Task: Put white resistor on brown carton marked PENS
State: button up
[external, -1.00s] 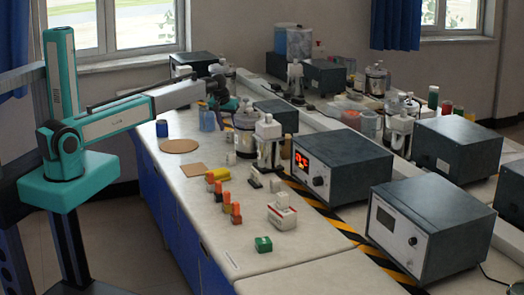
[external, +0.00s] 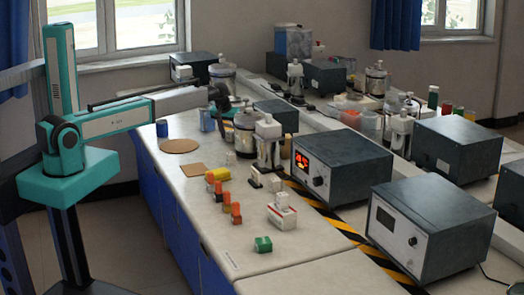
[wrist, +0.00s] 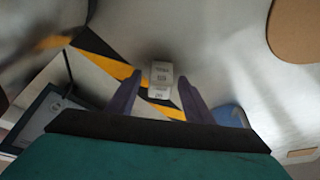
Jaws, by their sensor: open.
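My gripper (wrist: 159,80) is open, with its two dark fingers apart in the wrist view. A small white block with dark print (wrist: 161,74) shows between the fingertips, apart from both; it looks like the white resistor, but I cannot read its label. In the external view my gripper (external: 224,104) is over the far part of the bench, by a blue can (external: 207,120), and that block cannot be made out. No marking PENS is legible. A flat brown square (external: 195,169) and a brown disc (external: 180,146) lie on the bench; I cannot tell whether either is the carton.
Metal-topped jars (external: 268,145) stand right of the gripper. Grey instruments (external: 342,165) line the right side beyond striped tape. The front left bench is clear.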

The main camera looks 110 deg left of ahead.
aim_at(229, 131)
grip_shut()
jog(key=shift+r, duration=0.1)
jog(key=shift+r+b, duration=0.65)
jog(key=shift+r, duration=0.75)
jog(key=shift+s+d+r, duration=0.1)
jog(key=shift+d+r, duration=0.15)
jog(key=s+d+b, duration=0.1)
jog(key=s+d, duration=0.1)
jog(key=d, duration=0.2)
jog(key=s+d+r+b, duration=0.1)
jog(key=d, duration=0.4)
jog(key=s+d+b, duration=0.1)
jog(key=s+d, duration=0.1)
jog(key=d, duration=0.3)
jog(key=shift+s+d+r, duration=0.2)
jog(key=shift+s+r, duration=0.05)
jog(key=shift+s, duration=0.1)
